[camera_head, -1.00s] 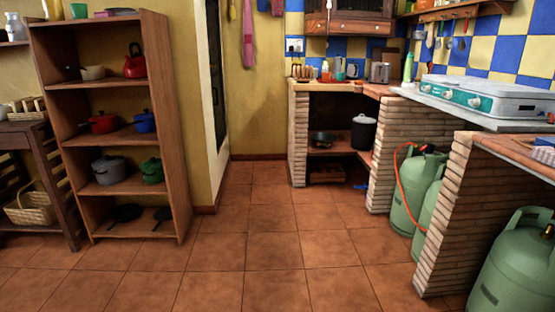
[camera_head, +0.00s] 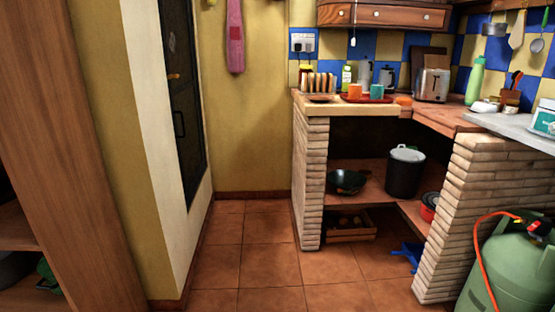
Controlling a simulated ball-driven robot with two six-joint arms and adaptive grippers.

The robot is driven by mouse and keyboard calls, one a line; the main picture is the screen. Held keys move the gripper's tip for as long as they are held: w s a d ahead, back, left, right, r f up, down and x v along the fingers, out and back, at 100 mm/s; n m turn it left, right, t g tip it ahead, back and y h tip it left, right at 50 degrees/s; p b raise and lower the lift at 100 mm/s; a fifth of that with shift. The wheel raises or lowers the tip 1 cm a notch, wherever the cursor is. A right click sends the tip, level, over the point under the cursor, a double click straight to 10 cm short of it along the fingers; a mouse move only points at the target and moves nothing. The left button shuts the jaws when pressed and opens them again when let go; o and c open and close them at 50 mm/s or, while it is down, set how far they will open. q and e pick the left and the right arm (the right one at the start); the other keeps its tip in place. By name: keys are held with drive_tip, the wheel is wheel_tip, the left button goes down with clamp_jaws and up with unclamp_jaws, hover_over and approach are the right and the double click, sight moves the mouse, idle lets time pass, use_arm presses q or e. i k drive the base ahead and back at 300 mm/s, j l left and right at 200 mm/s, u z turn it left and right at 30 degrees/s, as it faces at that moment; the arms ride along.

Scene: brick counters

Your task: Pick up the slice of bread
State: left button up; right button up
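Several upright bread slices (camera_head: 318,82) stand in a row, seemingly in a rack, near the left end of the brick counter (camera_head: 310,110) at the back. They are some distance ahead of me, slightly right of the middle. Whether any one slice stands apart is too small to tell. Neither of my grippers shows in the head view.
A wooden shelf (camera_head: 75,150) is close on the left. A gas cylinder (camera_head: 510,265) stands at lower right. The tiled floor (camera_head: 268,266) ahead is clear.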

sight(324, 77)
drive_tip(key=i+z, duration=0.15)
drive_tip(key=i, duration=0.25)
drive_tip(key=i+j+z, duration=0.15)
drive_tip(key=i, duration=0.3)
drive_tip(key=i+j+z, duration=0.15)
drive_tip(key=i, duration=0.25)
